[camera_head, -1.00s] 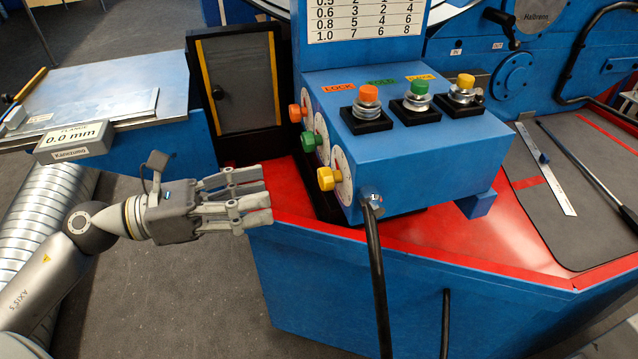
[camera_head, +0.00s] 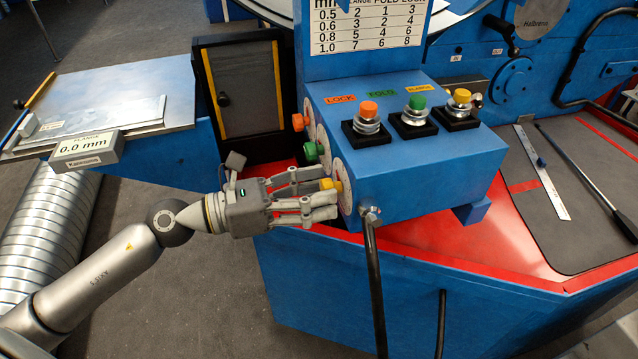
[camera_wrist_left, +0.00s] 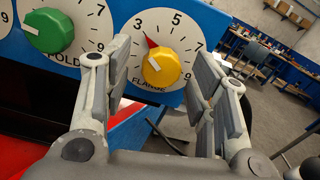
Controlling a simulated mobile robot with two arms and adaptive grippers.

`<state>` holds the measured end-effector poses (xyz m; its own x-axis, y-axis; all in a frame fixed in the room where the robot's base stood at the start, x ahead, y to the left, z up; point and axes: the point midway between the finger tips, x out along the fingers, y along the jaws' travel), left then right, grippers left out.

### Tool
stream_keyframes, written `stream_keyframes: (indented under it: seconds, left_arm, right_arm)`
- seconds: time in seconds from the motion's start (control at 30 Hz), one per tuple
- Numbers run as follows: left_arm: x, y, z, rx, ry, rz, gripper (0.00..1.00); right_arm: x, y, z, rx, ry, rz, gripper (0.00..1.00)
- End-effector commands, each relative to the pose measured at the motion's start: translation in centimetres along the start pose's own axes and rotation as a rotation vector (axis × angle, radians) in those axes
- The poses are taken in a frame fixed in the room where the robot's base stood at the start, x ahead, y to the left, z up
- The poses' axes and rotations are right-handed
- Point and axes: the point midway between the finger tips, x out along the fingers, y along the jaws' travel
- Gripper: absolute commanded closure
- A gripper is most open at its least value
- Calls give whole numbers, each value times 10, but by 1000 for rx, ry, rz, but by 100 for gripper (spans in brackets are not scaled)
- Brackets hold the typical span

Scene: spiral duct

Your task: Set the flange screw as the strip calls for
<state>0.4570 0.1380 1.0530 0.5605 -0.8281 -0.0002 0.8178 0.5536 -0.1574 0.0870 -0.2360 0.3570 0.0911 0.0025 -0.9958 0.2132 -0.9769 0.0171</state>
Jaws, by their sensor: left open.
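The flange screw is a yellow knob (camera_head: 331,184) on the lowest dial at the control box's left side. In the left wrist view the yellow knob (camera_wrist_left: 161,68) sits on the white FLANGE dial (camera_wrist_left: 178,32), its red pointer near the 3. My left gripper (camera_head: 330,193) is open, its fingers on either side of the knob; contact cannot be told. The chart (camera_head: 377,28) lists mm against flange, fold and lock values. My right gripper is out of view.
The green FOLD knob (camera_wrist_left: 48,30) sits close beside the left gripper's finger. The orange lock knob (camera_head: 299,122) is above it. Several buttons stand on the blue box (camera_head: 430,180). A black cable (camera_head: 375,270) hangs below it.

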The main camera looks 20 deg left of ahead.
Motion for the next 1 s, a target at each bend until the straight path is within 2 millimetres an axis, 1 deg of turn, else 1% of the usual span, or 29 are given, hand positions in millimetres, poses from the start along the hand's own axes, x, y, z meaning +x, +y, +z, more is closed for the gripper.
stream_keyframes:
  seconds: [0.03,0.17,0.47,0.8,0.83,0.9,1.0]
  left_arm:
    - [3,0,2,1,-1,0,48]
    - [7,0,1,1,-1,-1,48]
    - [8,-1,0,1,0,-1,48]
    - [8,0,0,1,0,-1,91]
    - [8,0,0,1,0,-1,93]
    - [8,-1,0,-8,1,-1,93]
    - [8,-1,3,-76,2,0,93]
  right_arm:
    - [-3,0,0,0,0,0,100]
    - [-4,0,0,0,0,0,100]
    - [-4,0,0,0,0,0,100]
    - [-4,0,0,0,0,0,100]
    - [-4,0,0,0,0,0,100]
    - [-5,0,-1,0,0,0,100]
    - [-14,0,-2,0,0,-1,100]
